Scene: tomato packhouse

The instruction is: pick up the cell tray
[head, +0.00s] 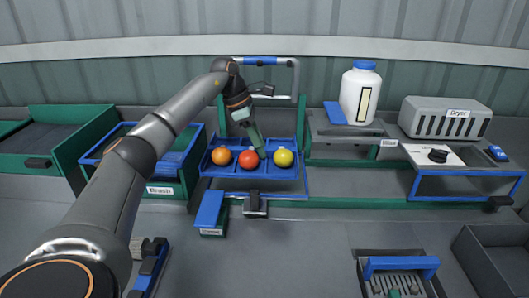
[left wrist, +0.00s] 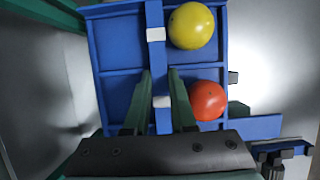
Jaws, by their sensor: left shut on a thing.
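The cell tray (head: 207,170) is blue, with raised cell walls, and sits at the middle of the bench. An orange fruit (head: 221,156), a red tomato (head: 248,160) and a yellow tomato (head: 284,158) lie in its front cells. My left gripper (head: 260,150) reaches down to the tray from behind the red tomato. In the left wrist view its fingers (left wrist: 160,78) are shut on the tray's blue middle bar, which has white clips. The red (left wrist: 208,100) and yellow (left wrist: 192,26) tomatoes are right of the fingers there. I cannot tell whether the tray is clear of its support.
A blue-topped block (head: 210,209) stands in front of the tray. A green-and-blue bin (head: 170,188) is at left. A white jar (head: 360,95) and a grey dryer (head: 445,118) stand at back right. A brush unit (head: 400,265) is at front right.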

